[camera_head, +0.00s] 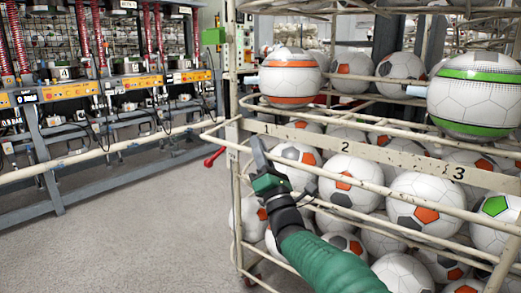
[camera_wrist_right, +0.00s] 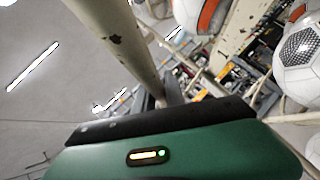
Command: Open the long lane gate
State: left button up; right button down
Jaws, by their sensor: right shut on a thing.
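A ball rack of chipped cream tubing stands at the right, with a number plate (camera_head: 400,160) marked 1, 2 and 3 across its front. A long cream rail (camera_head: 400,191) runs across the rack front below the plate. I take it for the long lane gate, but cannot be sure. My right gripper (camera_head: 258,148) is at the rack's left front, by the number 1, shut on a cream bar there. In the right wrist view a chipped cream bar (camera_wrist_right: 115,40) runs down to the jaws; the fingertips are largely hidden. My left gripper is not in view.
White footballs with orange patches fill the rack behind the rails. A striped orange ball (camera_head: 290,78) and a green-banded ball (camera_head: 475,95) sit on top. A red handle (camera_head: 214,157) juts out left. The grey floor (camera_head: 130,225) is clear; machine benches (camera_head: 75,130) stand left.

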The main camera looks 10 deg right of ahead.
jog(key=shift+s+a+y, duration=0.15)
jog(key=shift+a+y, duration=0.15)
jog(key=shift+a, duration=0.25)
jog(key=c, duration=1.8)
grip_release()
jog(key=o, duration=0.4)
jog(key=shift+s+a+r, duration=0.15)
jog(key=shift+a, duration=0.1)
jog(key=shift+d, duration=0.1)
